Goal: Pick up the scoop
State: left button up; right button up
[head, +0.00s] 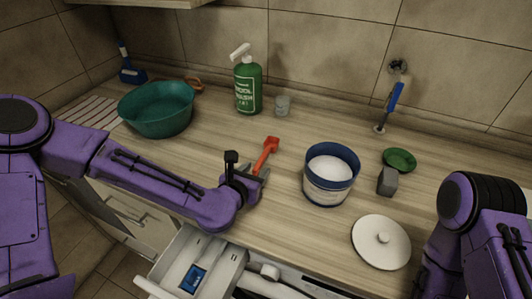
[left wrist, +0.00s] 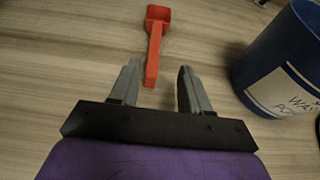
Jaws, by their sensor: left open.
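The red scoop (head: 267,151) lies on the wooden counter, left of the blue tub. In the left wrist view the scoop (left wrist: 154,45) has its bowl pointing away and its handle end reaching between my fingertips. My left gripper (head: 258,170) is open, with one finger on each side of the handle end; it also shows in the left wrist view (left wrist: 158,75). The handle lies nearer the left finger, and neither finger visibly grips it. My right arm is at the right edge of the head view, and its gripper is not visible.
The blue tub (head: 330,187) of white powder stands close right of my left gripper. A white lid (head: 381,242), grey block (head: 387,181) and green dish (head: 399,160) lie farther right. A teal basin (head: 157,117) and green bottle (head: 247,88) stand behind. An open drawer (head: 222,270) is below the front edge.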

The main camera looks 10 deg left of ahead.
aim_at(259, 163)
pick_arm(q)
jog(key=x, duration=0.1)
jog(key=p+x, duration=0.1)
jog(key=x, duration=0.1)
jog(key=a+p+x, duration=0.1)
jog(key=x, duration=0.1)
jog(key=shift+w+d+r, duration=0.1)
jog(key=shift+r, duration=0.1)
jog(key=shift+w+d+f, duration=0.1)
jog(key=shift+w+f, duration=0.1)
jog(key=shift+w, duration=0.1)
grip_shut()
notch_tip(259, 163, up, 3)
jog(key=shift+r+p, duration=0.25)
jog(key=shift+p, duration=0.95)
jog(key=s+d+r+p, duration=0.4)
jog(key=s+d+r, duration=0.2)
jog(key=s+r, duration=0.3)
jog(key=s, duration=0.3)
jog(key=shift+s+r, duration=0.25)
jog(key=shift+s, duration=0.15)
